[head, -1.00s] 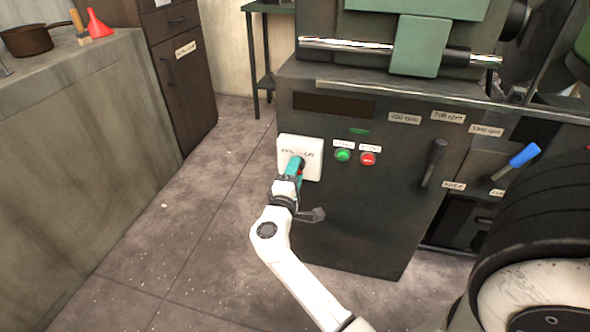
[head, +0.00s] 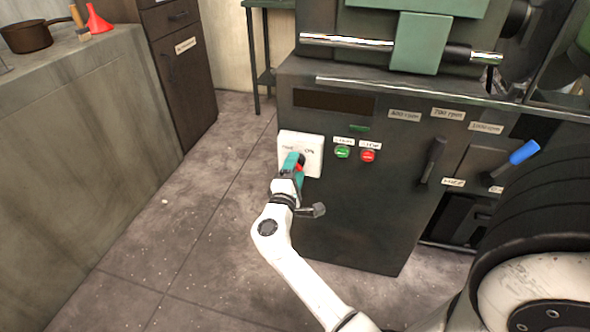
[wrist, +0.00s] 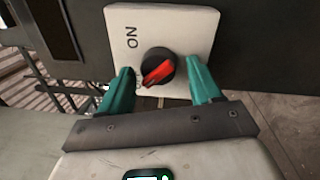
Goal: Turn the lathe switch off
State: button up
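The lathe switch is a black round knob with a red pointer (wrist: 158,68) on a white plate (wrist: 190,22) on the lathe's dark front. In the wrist view the pointer slants toward the lower left, and "ON" is printed sideways to its upper left; other lettering is mostly hidden. My gripper (wrist: 163,92) has its two teal fingers spread, one on each side of the knob, with gaps visible. In the head view my gripper (head: 295,160) is in front of the plate (head: 313,141) and hides most of the knob.
Green (head: 343,153) and red (head: 368,156) buttons sit right of the plate. A black lever (head: 433,160) and a blue-handled lever (head: 524,152) stick out further right. A concrete counter (head: 80,110) stands at the left, with clear floor (head: 195,210) between.

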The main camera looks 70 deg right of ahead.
jog(key=shift+o, duration=0.3)
jog(key=a+p, duration=0.2)
jog(key=a, duration=0.8)
jog(key=shift+s+a+f, duration=0.35)
jog(key=shift+s, duration=0.1)
jog(key=s+a+f+m+g+y, duration=0.1)
jog(key=s+a+f+m+y, duration=0.4)
jog(key=s+f+y, duration=0.4)
jog(key=s+a+f+n+y, duration=0.1)
jog(key=s+a+f+y, duration=0.1)
jog(key=a+y, duration=1)
jog(key=a+r+h+p, duration=0.1)
jog(key=r+p, duration=1.2)
jog(key=a+r+h+p, duration=0.1)
jog(key=a+r+p, duration=0.1)
jog(key=r+p, duration=1.1)
jog(key=shift+a+r+p, duration=0.25)
jog(key=shift+r+p, duration=0.15)
jog(key=shift+r, duration=0.2)
jog(key=shift+w, duration=0.1)
